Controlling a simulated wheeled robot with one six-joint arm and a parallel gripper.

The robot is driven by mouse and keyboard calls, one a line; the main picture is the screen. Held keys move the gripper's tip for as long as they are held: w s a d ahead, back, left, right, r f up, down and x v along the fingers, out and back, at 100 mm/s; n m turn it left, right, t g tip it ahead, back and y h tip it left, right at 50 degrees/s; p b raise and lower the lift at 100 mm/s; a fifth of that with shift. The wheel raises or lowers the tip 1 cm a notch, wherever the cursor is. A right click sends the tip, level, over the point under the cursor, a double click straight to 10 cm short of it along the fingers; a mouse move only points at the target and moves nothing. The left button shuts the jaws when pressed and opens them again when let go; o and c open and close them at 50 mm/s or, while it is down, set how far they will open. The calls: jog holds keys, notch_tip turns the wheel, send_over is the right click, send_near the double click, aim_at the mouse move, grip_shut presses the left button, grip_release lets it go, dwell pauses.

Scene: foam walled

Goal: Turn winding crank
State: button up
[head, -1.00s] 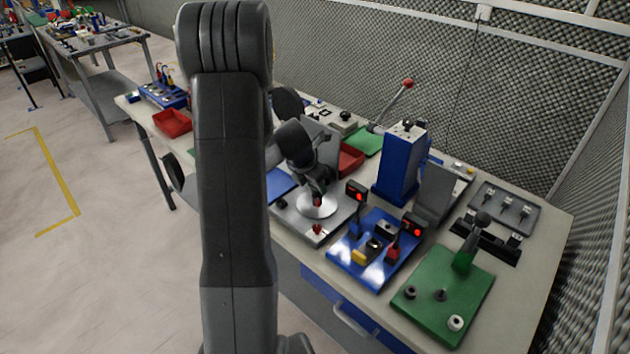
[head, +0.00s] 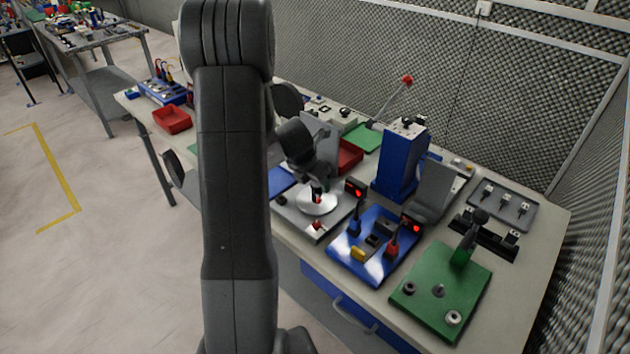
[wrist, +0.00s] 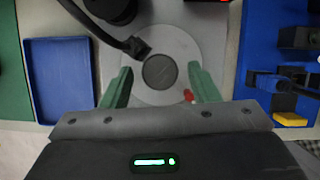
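A pale round disc (head: 312,209) lies on a grey plate (head: 291,217) on the bench; it also shows in the wrist view (wrist: 190,48). Over the disc in the wrist view is a dark round knob (wrist: 160,72), with a black bent bar (wrist: 105,35) ending close to it. I cannot tell for certain which part is the winding crank. My gripper (wrist: 161,88) has its two green fingers spread, one on each side of the dark knob, with gaps visible.
A small red knob (head: 318,225) sits at the plate's front. A blue fixture board (head: 345,263) with levers is close on the right, with a green board (head: 425,310) beyond. A blue press (head: 397,170) stands behind. A blue tray (wrist: 60,80) lies left in the wrist view.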

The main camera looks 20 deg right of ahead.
jog(key=shift+r, duration=0.15)
jog(key=v, duration=1.3)
jog(key=shift+a+r, duration=0.2)
jog(key=shift+a, duration=0.05)
jog(key=shift+s, duration=0.1)
jog(key=x, duration=1.4)
jog(key=shift+d+r, duration=0.1)
jog(key=shift+d, duration=0.05)
jog(key=shift+r, duration=0.1)
